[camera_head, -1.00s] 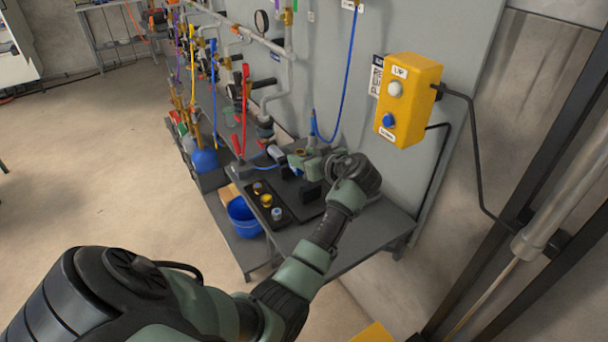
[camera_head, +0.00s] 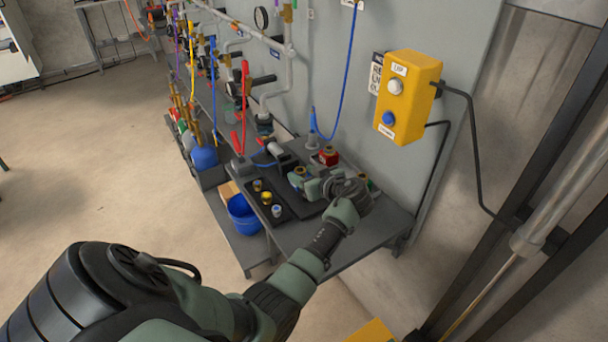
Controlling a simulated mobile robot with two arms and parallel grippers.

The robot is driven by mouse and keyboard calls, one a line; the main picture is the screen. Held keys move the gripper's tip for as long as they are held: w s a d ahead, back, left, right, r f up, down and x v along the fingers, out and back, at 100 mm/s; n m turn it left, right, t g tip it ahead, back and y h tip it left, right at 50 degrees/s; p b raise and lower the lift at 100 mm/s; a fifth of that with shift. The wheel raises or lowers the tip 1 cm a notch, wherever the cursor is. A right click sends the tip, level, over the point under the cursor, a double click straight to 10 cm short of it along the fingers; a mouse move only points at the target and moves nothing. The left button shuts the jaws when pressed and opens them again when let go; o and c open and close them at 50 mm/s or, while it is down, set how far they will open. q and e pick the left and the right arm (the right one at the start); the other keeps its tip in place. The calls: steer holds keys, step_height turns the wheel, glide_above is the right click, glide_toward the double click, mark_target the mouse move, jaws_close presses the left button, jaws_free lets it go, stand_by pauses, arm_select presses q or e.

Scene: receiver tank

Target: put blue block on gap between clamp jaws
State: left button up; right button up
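My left arm reaches in from the left to the grey bench (camera_head: 345,258) below the panel. My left gripper (camera_head: 303,181) is low over the black plate on the bench top. Its fingers are too small and partly hidden to show whether they are open or shut. I cannot make out the blue block. Dark fixture parts (camera_head: 288,160) stand just behind the gripper, but the clamp jaws and their gap are not clear. My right gripper is not in view.
A black tray with several small round fittings (camera_head: 265,197) lies left of the gripper. A red fitting (camera_head: 328,156) stands behind it. A yellow button box (camera_head: 408,97) hangs on the panel. A blue hose (camera_head: 347,80) hangs down.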

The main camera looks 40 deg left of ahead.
arm_select(q)
steer(key=shift+o, duration=1.2)
steer(key=shift+r, duration=0.2)
steer(key=shift+d, duration=0.4)
steer(key=b+v, duration=0.1)
steer(key=v, duration=1)
steer(key=shift+r, duration=0.15)
